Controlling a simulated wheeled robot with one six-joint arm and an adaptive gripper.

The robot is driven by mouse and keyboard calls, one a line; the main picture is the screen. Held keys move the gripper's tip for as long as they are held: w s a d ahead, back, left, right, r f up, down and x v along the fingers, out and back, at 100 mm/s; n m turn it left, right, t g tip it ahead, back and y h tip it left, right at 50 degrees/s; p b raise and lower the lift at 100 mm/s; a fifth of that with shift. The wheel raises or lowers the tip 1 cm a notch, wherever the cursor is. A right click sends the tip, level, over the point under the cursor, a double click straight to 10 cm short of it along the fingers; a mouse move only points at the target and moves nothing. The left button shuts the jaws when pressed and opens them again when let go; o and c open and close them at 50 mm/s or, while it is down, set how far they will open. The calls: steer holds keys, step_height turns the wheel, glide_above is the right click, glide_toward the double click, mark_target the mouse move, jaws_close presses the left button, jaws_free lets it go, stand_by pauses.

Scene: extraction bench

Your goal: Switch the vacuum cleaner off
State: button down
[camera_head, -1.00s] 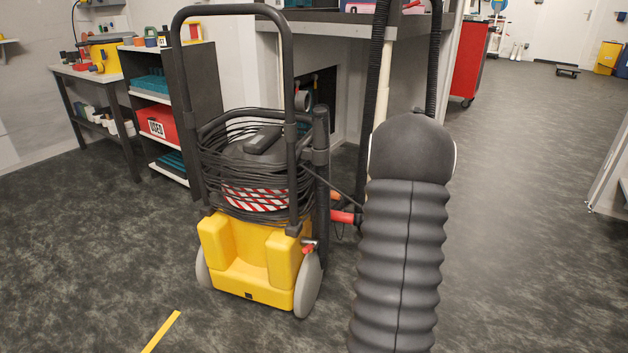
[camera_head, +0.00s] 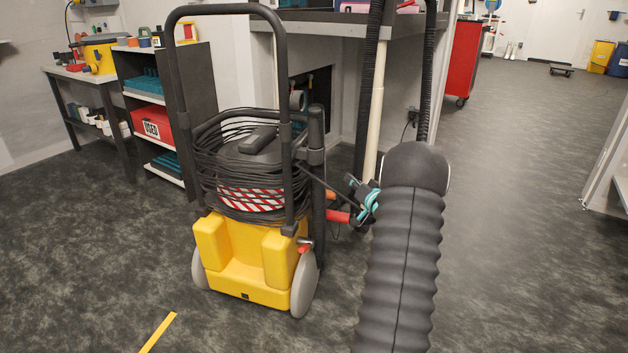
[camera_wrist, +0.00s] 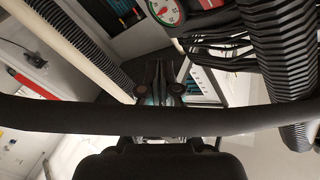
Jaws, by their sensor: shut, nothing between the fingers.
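The vacuum cleaner (camera_head: 258,260) stands upright on the floor left of my arm in the head view. It has a yellow base, grey wheels, a dark top wrapped in black cable and a tall black handle (camera_head: 170,70). A dark raised block (camera_head: 259,139) sits on its top. I cannot make out a switch or its position. My gripper (camera_head: 362,196), teal and black, is to the right of the vacuum, close to a red hose end (camera_head: 337,216). I cannot tell if they touch. The shut fingers show in the wrist view (camera_wrist: 160,80), with nothing seen between them.
A round dial (camera_wrist: 166,11) and a thick ribbed hose (camera_wrist: 285,45) show in the wrist view. A dark bar (camera_wrist: 80,116) crosses it. A cream pipe (camera_head: 374,105) stands behind my gripper under the bench. Shelves (camera_head: 150,97) are at left; floor at right is open.

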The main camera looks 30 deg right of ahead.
mark_target(314, 178)
steer(key=w+a+f+b, duration=0.1)
steer(key=w+a, duration=0.4)
steer(key=w, duration=0.2)
steer(key=shift+a+f+b, duration=0.2)
steer(key=shift+b, duration=0.15)
steer(key=shift+a, duration=0.1)
stand_by(1.4)
